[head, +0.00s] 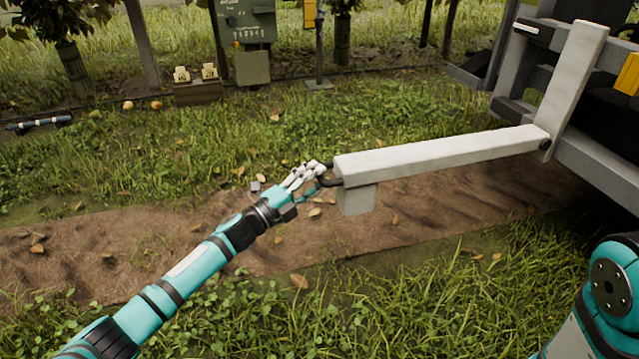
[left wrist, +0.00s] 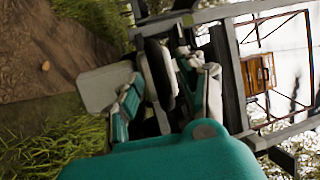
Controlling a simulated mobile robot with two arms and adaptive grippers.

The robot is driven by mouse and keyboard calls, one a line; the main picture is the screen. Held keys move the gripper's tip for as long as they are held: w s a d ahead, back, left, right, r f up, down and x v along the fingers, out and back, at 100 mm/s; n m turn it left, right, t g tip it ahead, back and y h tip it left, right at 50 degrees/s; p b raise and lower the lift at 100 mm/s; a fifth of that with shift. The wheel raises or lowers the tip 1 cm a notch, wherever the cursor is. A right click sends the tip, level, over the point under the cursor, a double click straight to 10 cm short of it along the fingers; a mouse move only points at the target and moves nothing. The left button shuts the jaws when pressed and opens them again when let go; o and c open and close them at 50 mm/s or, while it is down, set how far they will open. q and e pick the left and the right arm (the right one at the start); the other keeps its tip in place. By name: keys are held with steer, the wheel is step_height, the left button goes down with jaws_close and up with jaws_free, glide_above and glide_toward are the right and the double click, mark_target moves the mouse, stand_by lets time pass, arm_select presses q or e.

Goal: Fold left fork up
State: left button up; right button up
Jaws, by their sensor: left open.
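The left fork (head: 440,155) is a long white bar that reaches out level to the left from a hinge on the machine at the right. A pale block hangs under its free end, and a dark loop handle (head: 328,181) sticks out of its tip. My left gripper (head: 314,176) is at this tip, with its fingers open by the handle. In the left wrist view the dark handle (left wrist: 158,72) lies between the two open fingers (left wrist: 168,98); I cannot tell whether they touch it. My right gripper is out of view.
A grey machine frame (head: 600,170) with a white upright (head: 572,85) stands at the right. A dirt strip (head: 170,250) and grass lie below. Posts, a green box (head: 247,20) and a small crate (head: 197,92) stand at the back.

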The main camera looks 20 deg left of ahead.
arm_select(q)
steer(key=shift+x, duration=0.8)
jaws_close()
